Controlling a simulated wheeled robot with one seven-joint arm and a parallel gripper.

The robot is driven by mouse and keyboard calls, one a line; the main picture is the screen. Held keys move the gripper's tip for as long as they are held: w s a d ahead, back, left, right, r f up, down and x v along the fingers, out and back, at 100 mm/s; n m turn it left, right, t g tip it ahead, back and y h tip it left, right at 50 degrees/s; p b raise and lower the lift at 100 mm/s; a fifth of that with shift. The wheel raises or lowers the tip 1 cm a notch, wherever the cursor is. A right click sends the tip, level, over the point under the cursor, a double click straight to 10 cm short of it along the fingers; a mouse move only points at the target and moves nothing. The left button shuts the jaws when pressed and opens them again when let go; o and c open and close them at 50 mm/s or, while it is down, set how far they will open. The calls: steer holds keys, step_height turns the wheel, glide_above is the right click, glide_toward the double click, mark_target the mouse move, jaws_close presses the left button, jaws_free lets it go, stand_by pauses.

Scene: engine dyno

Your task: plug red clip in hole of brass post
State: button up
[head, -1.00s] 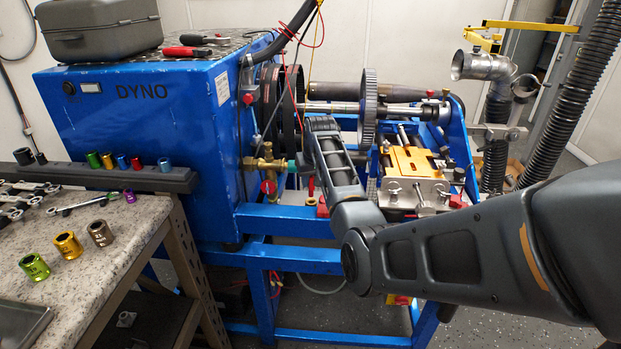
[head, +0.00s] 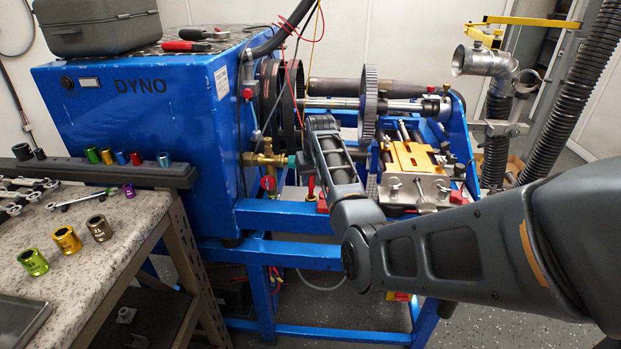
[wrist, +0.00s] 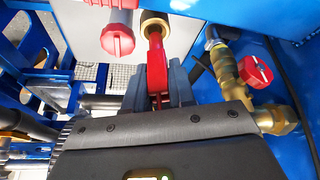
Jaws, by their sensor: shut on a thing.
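My gripper (wrist: 157,85) is shut on the red clip (wrist: 157,68), with a dark finger on each side of it. The clip points toward the top of the wrist view. Its far tip overlaps the dark hole of the brass post (wrist: 146,20), a round brass ring near the top centre. I cannot tell whether the tip is inside the hole or just in front of it.
A red capped fitting (wrist: 118,40) stands just left of the post. A brass valve with a red handle (wrist: 255,72) is to the right; its brass fitting (head: 264,160) also shows in the head view. The blue dyno (head: 150,115) and blue frame (head: 300,216) surround my arm.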

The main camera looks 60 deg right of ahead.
mark_target(311, 186)
steer(key=shift+f+b, duration=0.85)
steer(key=shift+f, duration=0.75)
stand_by(0.3)
steer(key=o, duration=0.9)
steer(key=shift+r, duration=0.1)
steer(key=shift+r+p, duration=1.85)
steer(key=shift+r, duration=1.85)
